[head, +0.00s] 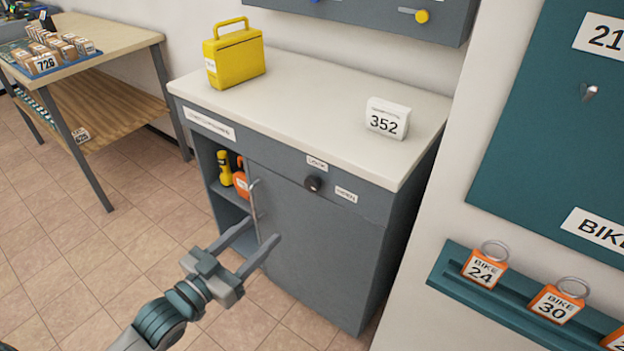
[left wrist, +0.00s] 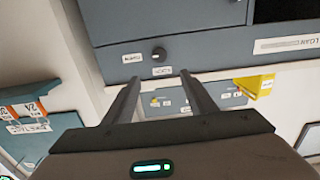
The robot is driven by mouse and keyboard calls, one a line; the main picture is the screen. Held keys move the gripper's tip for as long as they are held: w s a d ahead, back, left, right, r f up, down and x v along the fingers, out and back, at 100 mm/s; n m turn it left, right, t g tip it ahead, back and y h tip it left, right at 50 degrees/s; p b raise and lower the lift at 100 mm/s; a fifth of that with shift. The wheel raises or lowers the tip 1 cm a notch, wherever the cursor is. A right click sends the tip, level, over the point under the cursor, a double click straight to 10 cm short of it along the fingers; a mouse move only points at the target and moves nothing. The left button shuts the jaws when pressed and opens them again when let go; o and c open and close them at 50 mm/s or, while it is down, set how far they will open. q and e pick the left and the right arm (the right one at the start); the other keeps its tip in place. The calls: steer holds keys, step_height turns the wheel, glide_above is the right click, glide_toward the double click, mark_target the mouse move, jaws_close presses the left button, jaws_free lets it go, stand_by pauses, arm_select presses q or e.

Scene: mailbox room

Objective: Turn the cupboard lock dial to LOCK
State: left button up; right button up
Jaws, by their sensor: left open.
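The grey cupboard (head: 300,250) stands against the wall with a pale top. Its black, round lock dial (head: 313,183) is on the front strip below the top. A LOCK label (head: 317,162) is above the dial and an OPEN label (head: 346,195) is to its right. I cannot tell where the dial points. My left gripper (head: 264,229) is open and empty in front of the cupboard, lower left of the dial and apart from it. In the left wrist view the dial (left wrist: 158,54) appears just beyond the fingertips (left wrist: 161,75), between them. My right gripper is not in view.
A door handle (head: 255,200) stands beside the cupboard's open left compartment, which holds a yellow and an orange tool. A yellow case (head: 234,54) and a 352 box (head: 388,118) stand on top. A rack with orange bike tags (head: 484,266) is at right.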

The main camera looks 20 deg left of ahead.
arm_select(q)
steer(key=shift+w, duration=0.1)
steer(key=p, duration=0.1)
glide_toward(310, 186)
steer(key=x, duration=0.6)
steer(key=shift+w+d+r, duration=0.1)
steer(key=shift+w+r, duration=0.05)
steer(key=shift+w, duration=0.05)
steer(key=shift+w+d, duration=0.2)
steer(key=shift+w, duration=0.4)
steer(key=shift+w+d, duration=0.1)
steer(key=shift+w, duration=0.1)
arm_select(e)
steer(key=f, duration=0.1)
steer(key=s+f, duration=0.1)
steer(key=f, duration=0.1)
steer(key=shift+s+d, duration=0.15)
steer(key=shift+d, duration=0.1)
arm_select(q)
steer(key=shift+c, duration=0.5)
steer(key=c, duration=0.9)
